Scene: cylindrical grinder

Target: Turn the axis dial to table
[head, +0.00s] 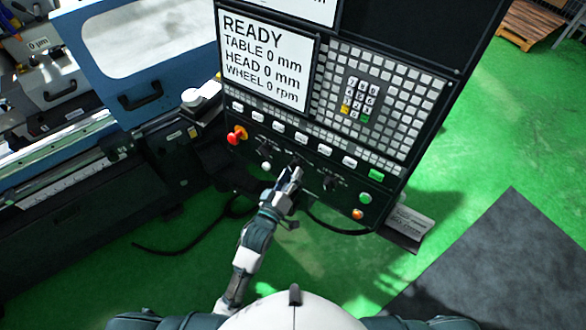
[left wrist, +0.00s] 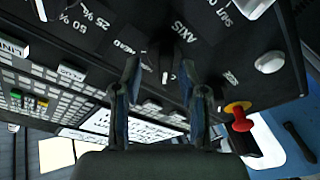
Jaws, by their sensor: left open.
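The control panel (head: 315,150) of the grinder fills the middle of the head view. My left gripper (head: 293,174) is at the row of dials on its lower part and covers the axis dial there. In the left wrist view the panel is upside down, with an AXIS label (left wrist: 185,32) and a HEAD label (left wrist: 124,46). The dark axis dial (left wrist: 165,60) with a small white mark shows between the two fingers of my left gripper (left wrist: 160,88). The fingers are apart, one on each side of it; contact cannot be told. My right gripper is not in view.
The screen (head: 265,65) reads READY, TABLE 0 mm, HEAD 0 mm, WHEEL 0 rpm. A red emergency knob (head: 237,136) is left of the dials; another dial (head: 330,182) is close on the right. A green button (head: 365,198) is farther right. A black cable (head: 185,245) hangs below.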

